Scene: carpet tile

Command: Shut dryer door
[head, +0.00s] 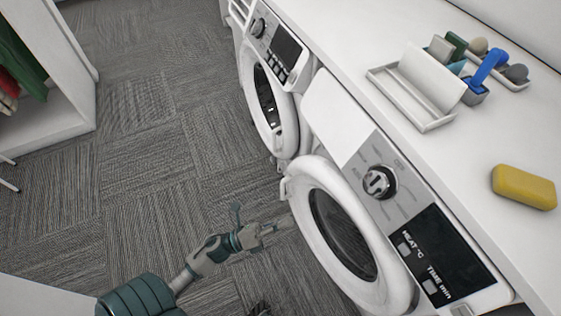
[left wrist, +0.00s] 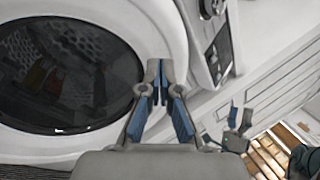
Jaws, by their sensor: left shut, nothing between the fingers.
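The dryer (head: 333,118) is the nearer white machine, with HEAT and TIME marked on its panel. Its round white door (head: 307,229) has dark glass and a latch piece on its left rim. The door stands out from the front and looks ajar. My left gripper (head: 270,229) is shut and empty, just left of the door's rim; I cannot tell whether it touches. In the left wrist view its fingertips (left wrist: 158,92) are together in front of a round door (left wrist: 172,38) with dark glass. My right gripper (left wrist: 238,122) shows there with its fingers apart.
A second white machine (head: 291,75) with a round door stands beyond the dryer. The white counter (head: 455,160) above holds a caddy (head: 408,98) and a yellow sponge (head: 523,187). A white shelf (head: 53,62) with clothes is at left. Carpet between is clear.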

